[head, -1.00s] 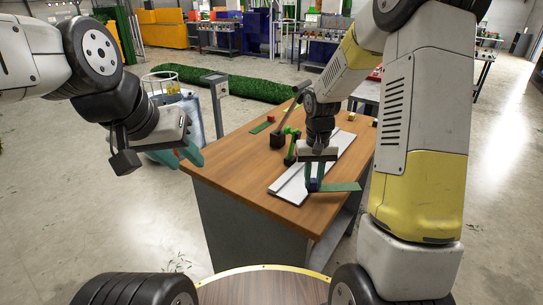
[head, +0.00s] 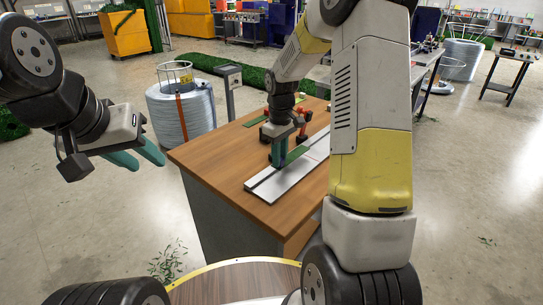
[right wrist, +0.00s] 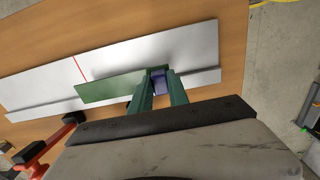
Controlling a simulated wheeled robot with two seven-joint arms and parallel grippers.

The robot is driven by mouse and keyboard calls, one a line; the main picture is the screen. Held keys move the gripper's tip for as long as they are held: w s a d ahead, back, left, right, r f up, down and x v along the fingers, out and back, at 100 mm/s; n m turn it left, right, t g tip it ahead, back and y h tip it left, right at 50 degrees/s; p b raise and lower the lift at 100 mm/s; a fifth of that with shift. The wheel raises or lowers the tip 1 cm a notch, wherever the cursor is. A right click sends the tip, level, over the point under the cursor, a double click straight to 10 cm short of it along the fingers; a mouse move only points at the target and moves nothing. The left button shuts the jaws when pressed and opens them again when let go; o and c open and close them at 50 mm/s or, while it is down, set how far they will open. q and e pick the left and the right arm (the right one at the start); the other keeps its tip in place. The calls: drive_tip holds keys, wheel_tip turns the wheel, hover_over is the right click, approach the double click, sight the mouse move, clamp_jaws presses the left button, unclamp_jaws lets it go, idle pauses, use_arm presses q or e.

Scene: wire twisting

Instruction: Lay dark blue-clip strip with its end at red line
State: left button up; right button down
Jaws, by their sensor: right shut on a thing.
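My right gripper (head: 279,158) is shut on the dark blue clip (right wrist: 158,79) of a green strip (right wrist: 108,88). The strip also shows in the head view (head: 297,153), pointing away from the gripper over the pale grey board (head: 285,182). In the right wrist view, the board (right wrist: 150,52) carries a thin red line (right wrist: 79,68). The strip's free end appears close to the line's lower end; I cannot tell whether the strip touches the board. My left gripper (head: 145,158) is open and empty, left of the table.
The wooden table (head: 215,160) has clear room at its left and front. A red clamp-like tool (right wrist: 45,145) stands beside the board, close to my right gripper. Another green strip (head: 254,122) lies at the table's back. A wire drum (head: 182,108) stands on the floor behind.

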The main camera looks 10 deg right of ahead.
drive_tip(key=shift+s+f, duration=0.1)
drive_tip(key=shift+f, duration=1.75)
drive_tip(key=c, duration=1.3)
unclamp_jaws()
drive_tip(key=shift+o, duration=0.2)
wheel_tip(320, 180, up, 12)
drive_tip(key=shift+r, duration=0.1)
drive_tip(key=s+r+m+t, duration=0.3)
drive_tip(key=s+r, duration=0.7)
drive_tip(key=s, duration=0.1)
drive_tip(key=s+a+r+m+t+y, duration=0.1)
drive_tip(key=s+a+m+t+y, duration=0.1)
drive_tip(key=s, duration=1.1)
drive_tip(key=shift+r+m+t, duration=0.4)
drive_tip(key=shift+m+t, duration=0.2)
drive_tip(key=shift+m, duration=0.4)
